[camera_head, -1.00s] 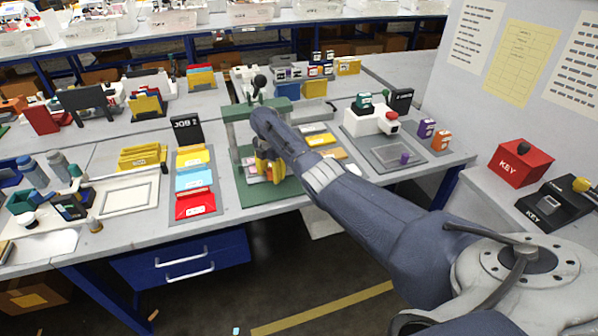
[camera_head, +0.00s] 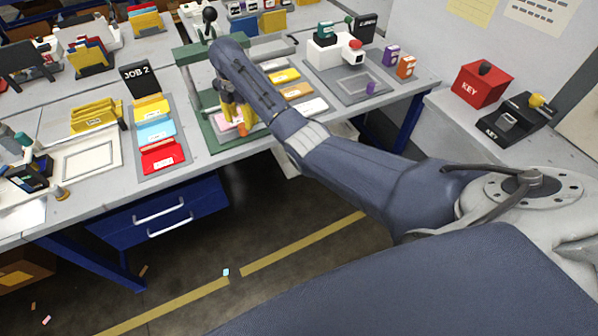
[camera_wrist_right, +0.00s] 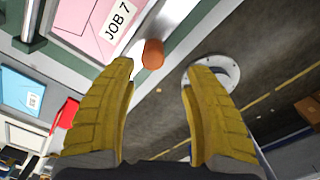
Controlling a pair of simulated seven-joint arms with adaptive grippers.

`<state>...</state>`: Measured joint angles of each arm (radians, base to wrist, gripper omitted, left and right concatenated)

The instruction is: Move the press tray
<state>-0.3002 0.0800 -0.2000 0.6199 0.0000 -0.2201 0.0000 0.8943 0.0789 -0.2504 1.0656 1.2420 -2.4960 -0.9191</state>
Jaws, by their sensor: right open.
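The green press (camera_head: 190,88) stands on the workbench. Its tray lies low on the green base, with a pink JOB 7 envelope (camera_wrist_right: 88,22) on it; the pink also shows in the head view (camera_head: 222,119). An orange knob (camera_wrist_right: 153,53) is at the tray's front edge and shows below the fingers in the head view (camera_head: 242,129). My right gripper (camera_head: 236,114) is open, its yellow fingers pointing down at the press front. In the right wrist view the knob is just ahead of the fingertips (camera_wrist_right: 163,68), nearer the left one, apparently not gripped. My left gripper is out of view.
Left of the press is a JOB 2 sign (camera_head: 139,78) above yellow, blue and red envelopes (camera_head: 160,132). Right of it are colored cards (camera_head: 284,76) and a white stamping device (camera_head: 325,55). The floor (camera_head: 250,215) before the bench is open.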

